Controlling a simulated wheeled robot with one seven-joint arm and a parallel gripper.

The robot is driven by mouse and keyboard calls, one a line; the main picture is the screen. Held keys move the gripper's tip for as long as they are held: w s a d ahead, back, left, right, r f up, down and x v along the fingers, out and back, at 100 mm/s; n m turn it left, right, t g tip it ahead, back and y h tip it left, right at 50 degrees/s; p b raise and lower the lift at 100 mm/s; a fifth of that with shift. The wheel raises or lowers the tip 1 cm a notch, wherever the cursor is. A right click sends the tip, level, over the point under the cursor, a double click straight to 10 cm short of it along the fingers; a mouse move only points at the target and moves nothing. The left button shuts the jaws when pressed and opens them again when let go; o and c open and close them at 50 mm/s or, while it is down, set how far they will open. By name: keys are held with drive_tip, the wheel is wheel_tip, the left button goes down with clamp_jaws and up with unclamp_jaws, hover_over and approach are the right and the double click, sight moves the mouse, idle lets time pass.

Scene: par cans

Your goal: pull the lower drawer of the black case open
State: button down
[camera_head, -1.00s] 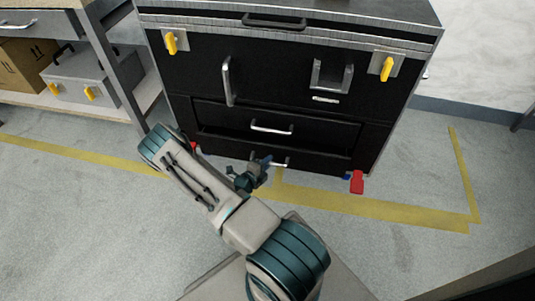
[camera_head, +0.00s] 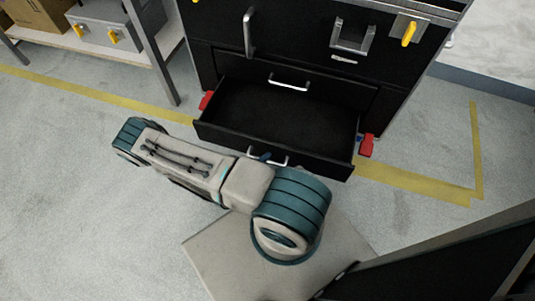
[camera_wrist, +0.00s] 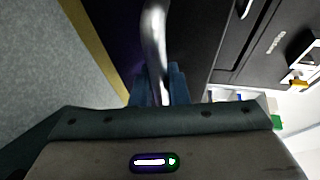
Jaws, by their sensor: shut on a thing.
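The black case (camera_head: 300,40) stands on the floor ahead of me. Its lower drawer (camera_head: 330,155) is pulled well out toward me, and its inside looks empty. The upper drawer with its silver handle (camera_head: 289,84) is closed. My gripper (camera_wrist: 160,88) shows blue fingers in the wrist view, shut around the lower drawer's silver bar handle (camera_wrist: 154,45). In the head view my arm hides most of the gripper, and only part of the lower handle (camera_head: 281,160) shows beside it.
Red wheel pedals (camera_head: 367,145) sit at the case's lower corners. A shelf (camera_head: 85,45) with a grey box (camera_head: 115,25) and a cardboard box stands at the left. Yellow tape (camera_head: 420,186) marks the floor. A dark panel edge is at the lower right.

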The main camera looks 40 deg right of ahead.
drive_tip(key=c, duration=1.4)
unclamp_jaws()
drive_tip(key=p+v, duration=0.3)
drive_tip(key=v, duration=1)
drive_tip(key=shift+a, duration=0.35)
drive_tip(key=shift+r, duration=0.2)
drive_tip(key=w+a+r+m+g+y+p, duration=0.1)
drive_tip(key=w+r+m+g+y+p, duration=0.25)
drive_tip(key=r+m+p, duration=1)
drive_tip(key=w+a+r+m+g+y, duration=0.15)
drive_tip(key=w+r+m+g, duration=0.35)
drive_tip(key=r, duration=1.8)
drive_tip(key=s+r+m+t+y+p, duration=0.2)
drive_tip(key=r+m+p, duration=0.3)
drive_tip(key=r, duration=0.8)
drive_tip(key=s+d+r+m+t+y+p, duration=0.1)
drive_tip(key=s+r+m+t+y+p, duration=0.2)
drive_tip(key=r+m, duration=0.6)
drive_tip(key=s+d+r+m+t+y+p, duration=0.1)
drive_tip(key=s+r+m+y+p, duration=0.3)
drive_tip(key=r, duration=1.3)
drive_tip(key=m+t+y+p, duration=0.1)
drive_tip(key=m+p, duration=0.2)
drive_tip(key=p, duration=0.1)
drive_tip(key=shift+s+d+r+t+y, duration=0.2)
drive_tip(key=shift+s+r+t+y, duration=0.1)
drive_tip(key=shift+s+r+t, duration=0.05)
